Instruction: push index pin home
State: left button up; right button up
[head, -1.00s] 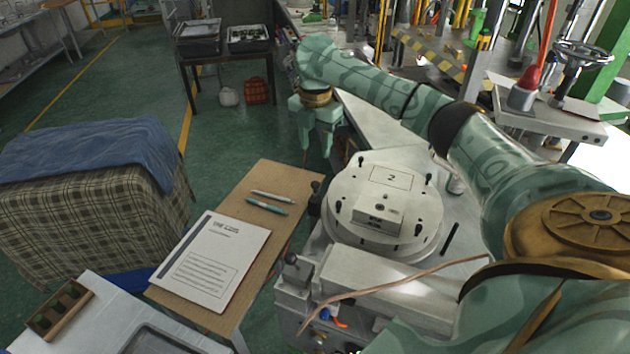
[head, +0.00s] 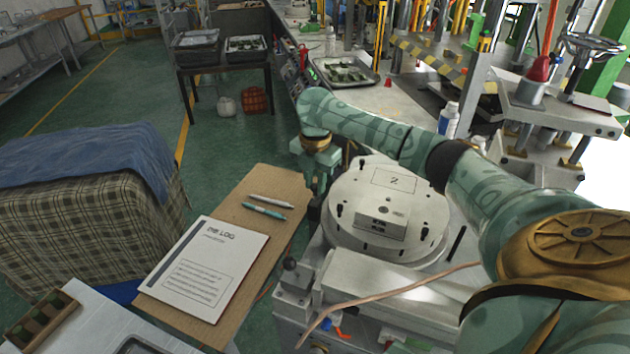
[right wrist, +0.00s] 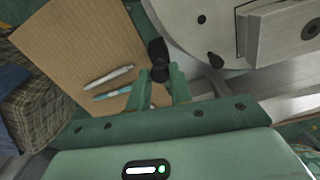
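The round pale index plate (head: 350,222), marked 2, sits on the machine. At its left edge is a black index pin (right wrist: 159,54) with a rounded knob, clear in the right wrist view. In the head view my right gripper (head: 317,186) is at this left edge and hides most of the pin. In the right wrist view its two green fingers (right wrist: 161,78) stand apart, with the knob between or just ahead of their tips. Contact cannot be told. My left gripper is not in view.
A brown board (head: 262,195) with two pens and a printed log (head: 205,265) lies left of the plate. A black ball-ended lever (head: 290,264) and a copper-coloured tube (head: 400,292) are in front. A cloth-covered chair (head: 95,215) is further left.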

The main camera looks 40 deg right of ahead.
grip_shut()
jog(key=shift+f+p, duration=0.25)
jog(key=shift+p, duration=0.4)
jog(key=shift+f+p, duration=0.3)
jog(key=shift+f, duration=0.25)
jog(key=shift+s+f, duration=0.1)
jog(key=shift+f, duration=0.05)
jog(key=o, duration=0.5)
grip_release()
jog(key=shift+o, duration=1.4)
